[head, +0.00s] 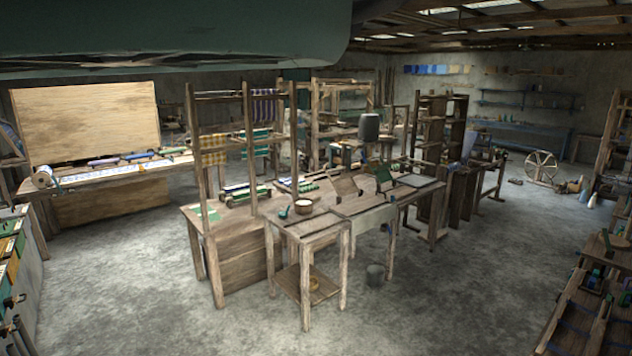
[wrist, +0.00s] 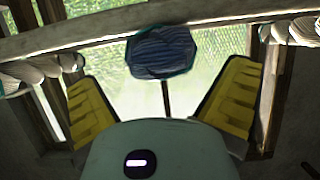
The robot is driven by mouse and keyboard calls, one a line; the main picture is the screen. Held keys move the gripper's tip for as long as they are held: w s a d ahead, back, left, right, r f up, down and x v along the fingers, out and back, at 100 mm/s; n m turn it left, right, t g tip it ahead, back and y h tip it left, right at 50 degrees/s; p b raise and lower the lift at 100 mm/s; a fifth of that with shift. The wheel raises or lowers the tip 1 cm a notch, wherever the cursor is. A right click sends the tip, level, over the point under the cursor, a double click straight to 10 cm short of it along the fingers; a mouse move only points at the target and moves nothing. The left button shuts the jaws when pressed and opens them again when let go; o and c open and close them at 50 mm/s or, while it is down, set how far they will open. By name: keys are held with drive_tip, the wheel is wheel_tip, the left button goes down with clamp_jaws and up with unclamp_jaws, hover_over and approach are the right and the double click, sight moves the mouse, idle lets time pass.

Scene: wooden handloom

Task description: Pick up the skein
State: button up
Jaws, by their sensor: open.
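In the wrist view my gripper (wrist: 163,72) is open, its yellow-padded fingers spread wide with nothing held. A dark blue, ribbed, rounded bundle with a teal edge (wrist: 162,50) shows beyond and between the fingertips, apart from both. It may be a skein, but I cannot tell for sure. Pale, twisted, skein-like bundles show at the left edge (wrist: 42,68) and at the upper right (wrist: 298,30). They lie along a wooden bar (wrist: 110,28). My gripper is outside the head view, and I cannot single out a skein there.
In the head view a wooden worktable (head: 365,214) and a small stand (head: 308,233) with a bowl (head: 303,205) fill the middle. A loom bench (head: 105,178) is at left, a spinning wheel (head: 541,168) at back right. The grey floor (head: 440,300) in front is clear.

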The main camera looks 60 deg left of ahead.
drive_tip(key=shift+p+x, duration=0.8)
drive_tip(key=shift+p, duration=0.35)
drive_tip(key=shift+w+d+f+p, duration=0.1)
drive_tip(key=shift+d+f+p, duration=0.1)
drive_tip(key=shift+d+p, duration=0.25)
drive_tip(key=shift+w+d+f, duration=0.1)
drive_tip(key=shift+d+f, duration=0.35)
drive_tip(key=shift+d, duration=0.1)
drive_tip(key=c, duration=1.4)
drive_tip(key=shift+o, duration=0.2)
drive_tip(key=shift+r, duration=0.1)
